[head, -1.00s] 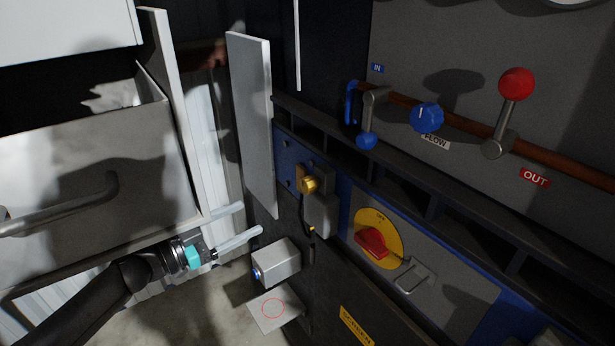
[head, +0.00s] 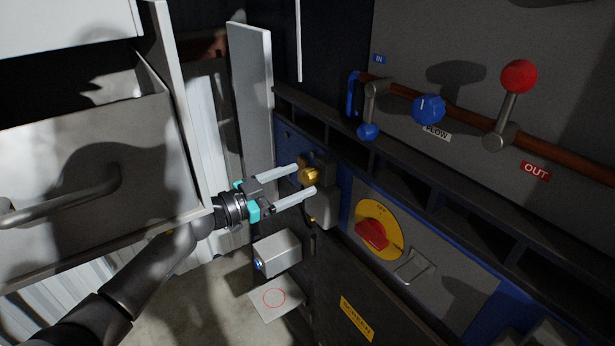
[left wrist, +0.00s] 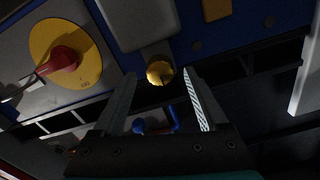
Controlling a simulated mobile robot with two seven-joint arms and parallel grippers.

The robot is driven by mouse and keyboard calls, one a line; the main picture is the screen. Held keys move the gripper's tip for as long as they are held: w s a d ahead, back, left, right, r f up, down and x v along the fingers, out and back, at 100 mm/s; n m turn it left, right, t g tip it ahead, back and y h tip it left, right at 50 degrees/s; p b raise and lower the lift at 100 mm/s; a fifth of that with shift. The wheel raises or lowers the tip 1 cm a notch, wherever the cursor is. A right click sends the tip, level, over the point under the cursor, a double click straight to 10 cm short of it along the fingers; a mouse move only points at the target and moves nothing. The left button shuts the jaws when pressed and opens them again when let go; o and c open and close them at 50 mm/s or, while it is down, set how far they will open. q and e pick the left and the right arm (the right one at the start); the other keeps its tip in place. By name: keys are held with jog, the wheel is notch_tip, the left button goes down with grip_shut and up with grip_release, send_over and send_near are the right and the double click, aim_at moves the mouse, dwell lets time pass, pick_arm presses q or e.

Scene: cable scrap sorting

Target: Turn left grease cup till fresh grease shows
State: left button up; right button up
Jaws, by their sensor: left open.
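The grease cup is a brass knob (head: 309,175) on a grey block on the blue panel. It also shows in the left wrist view (left wrist: 160,72), lying between the lines of my two fingers and just past their tips. My left gripper (head: 304,178) is open and empty, its fingers pointing at the brass knob, one to each side. Whether the fingertips reach beside the knob or stop short of it I cannot tell. No grease can be made out at the cup. My right gripper is not in view.
A red switch on a yellow disc (head: 373,234) sits right of the cup. A grey box (head: 277,253) and a plate with a red ring (head: 276,299) are below. A pale upright panel (head: 252,110) stands left of the cup. Blue and red-knobbed levers (head: 518,76) are at upper right.

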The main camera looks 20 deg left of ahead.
aim_at(304, 178)
pick_arm(q)
jog(key=shift+x, duration=1.7)
jog(key=shift+c, duration=0.3)
grip_shut()
